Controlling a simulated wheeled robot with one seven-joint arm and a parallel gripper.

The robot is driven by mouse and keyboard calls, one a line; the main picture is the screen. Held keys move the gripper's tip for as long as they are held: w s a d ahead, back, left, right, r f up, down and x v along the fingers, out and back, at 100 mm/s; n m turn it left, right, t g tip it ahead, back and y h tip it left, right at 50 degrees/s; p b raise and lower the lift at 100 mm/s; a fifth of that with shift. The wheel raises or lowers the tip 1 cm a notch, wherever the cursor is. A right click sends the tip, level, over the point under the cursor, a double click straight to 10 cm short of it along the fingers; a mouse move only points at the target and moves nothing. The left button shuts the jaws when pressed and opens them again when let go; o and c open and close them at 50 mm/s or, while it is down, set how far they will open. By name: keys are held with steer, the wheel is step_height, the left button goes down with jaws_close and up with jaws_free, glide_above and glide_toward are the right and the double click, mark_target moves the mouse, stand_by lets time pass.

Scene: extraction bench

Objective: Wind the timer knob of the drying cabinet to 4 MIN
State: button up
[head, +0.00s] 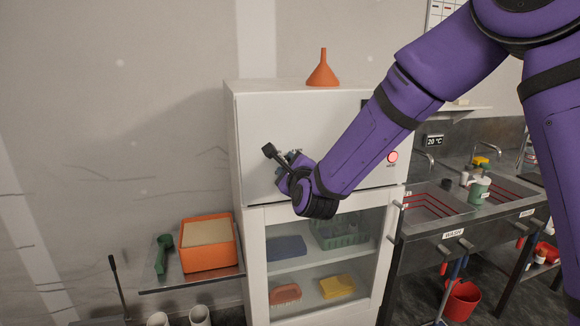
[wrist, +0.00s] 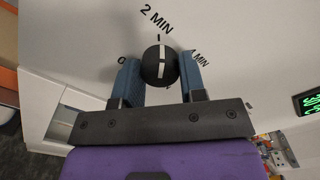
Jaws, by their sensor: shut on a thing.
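The white drying cabinet (head: 315,130) stands in the middle of the head view. In the wrist view its timer knob (wrist: 159,65) is a round black knob with a white pointer line. The line points up at the tick below the "2 MIN" label (wrist: 157,18). A "0" label (wrist: 121,60) is at left, and a partly covered "MIN" label (wrist: 200,57) is at right, its number hard to read. My gripper (wrist: 160,75) is shut on the knob, with one blue finger on each side. In the head view my gripper (head: 286,166) hides the knob.
A red round light or button (head: 392,157) is at the right of the cabinet front. Below is a glass door (head: 310,262) with shelves behind it. An orange funnel (head: 323,70) stands on top. An orange bin (head: 208,243) is at left, and sinks (head: 440,203) are at right.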

steer(key=m, duration=1.2)
steer(key=o, duration=0.9)
steer(key=shift+o, duration=0.2)
